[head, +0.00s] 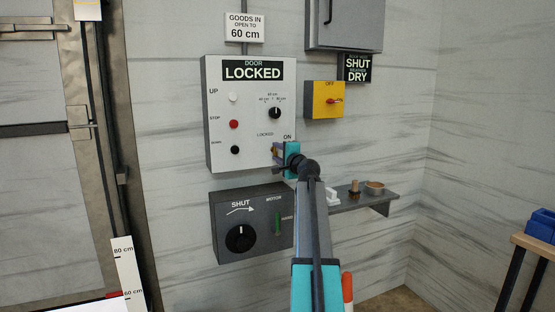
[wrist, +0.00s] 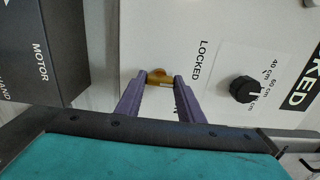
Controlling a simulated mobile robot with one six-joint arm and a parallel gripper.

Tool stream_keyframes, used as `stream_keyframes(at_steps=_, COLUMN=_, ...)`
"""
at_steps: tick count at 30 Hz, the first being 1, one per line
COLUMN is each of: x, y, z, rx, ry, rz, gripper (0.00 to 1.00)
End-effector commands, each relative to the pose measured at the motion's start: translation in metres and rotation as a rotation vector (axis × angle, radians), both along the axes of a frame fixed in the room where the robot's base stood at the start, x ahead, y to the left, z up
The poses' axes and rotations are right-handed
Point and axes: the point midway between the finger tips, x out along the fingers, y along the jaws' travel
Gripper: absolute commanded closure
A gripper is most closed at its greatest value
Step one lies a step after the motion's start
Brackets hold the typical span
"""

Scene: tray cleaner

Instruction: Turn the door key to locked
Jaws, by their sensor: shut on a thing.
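The door key (wrist: 160,76) is a small brass key in the lower right part of the white door control panel (head: 220,152). In the wrist view, the purple fingers of my gripper (wrist: 164,78) are closed on the key, one on each side. In the head view, my gripper (head: 279,152) is at the panel's lower right and mostly covers the key. The word LOCKED is printed beside the key; the ON mark shows in the head view. The key's exact angle is hard to tell. The sign (head: 252,70) on the panel reads DOOR LOCKED.
Below is a dark motor box (head: 224,207) with a large knob. A yellow switch box (head: 318,98) is to the right. A grey shelf (head: 352,202) with small items lies under my arm's right side.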

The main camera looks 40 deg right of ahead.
Motion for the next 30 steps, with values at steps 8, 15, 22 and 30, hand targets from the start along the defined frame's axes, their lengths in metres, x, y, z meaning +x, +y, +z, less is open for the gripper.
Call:
stream_keyframes(at_steps=8, x=0.0, y=0.0, z=-0.0007, rx=-0.034, ry=0.015, rz=0.0, gripper=0.88)
stream_keyframes(at_steps=15, x=0.0, y=0.0001, z=-0.0004, rx=-0.035, ry=0.015, rz=0.0, gripper=0.88)
stream_keyframes(at_steps=22, x=0.0002, y=0.0002, z=-0.0003, rx=-0.034, ry=0.015, rz=0.001, gripper=0.47)
stream_keyframes(at_steps=30, x=-0.0002, y=0.0004, z=-0.0002, rx=-0.032, ry=0.013, rz=0.0, gripper=0.47)
